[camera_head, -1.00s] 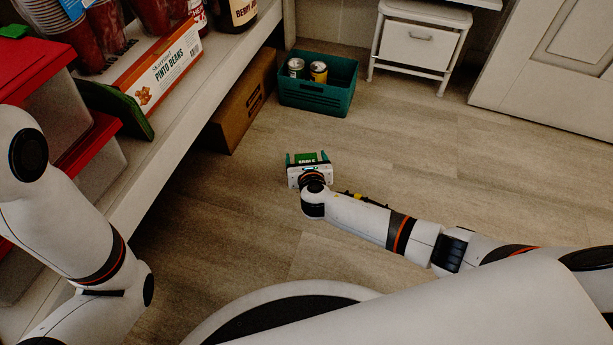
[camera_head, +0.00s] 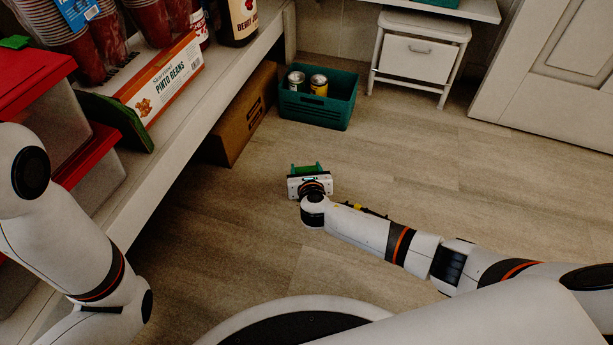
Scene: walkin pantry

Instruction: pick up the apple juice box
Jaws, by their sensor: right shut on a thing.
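The apple juice box (camera_head: 308,169) shows as a small green shape over the floor, just beyond the white body of my right gripper. My right gripper (camera_head: 306,167) is shut on it, with the fingers at its left and right sides. Most of the box is hidden behind the gripper body, and its label cannot be read. I cannot tell whether it is touching the floor. My left arm is at the left edge, and its gripper is out of view.
A teal bin (camera_head: 317,107) with two cans stands beyond, near a cardboard box (camera_head: 236,122) under the shelf. The shelf (camera_head: 190,125) with a pinto beans box (camera_head: 165,80) runs along the left. The floor on the right is clear.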

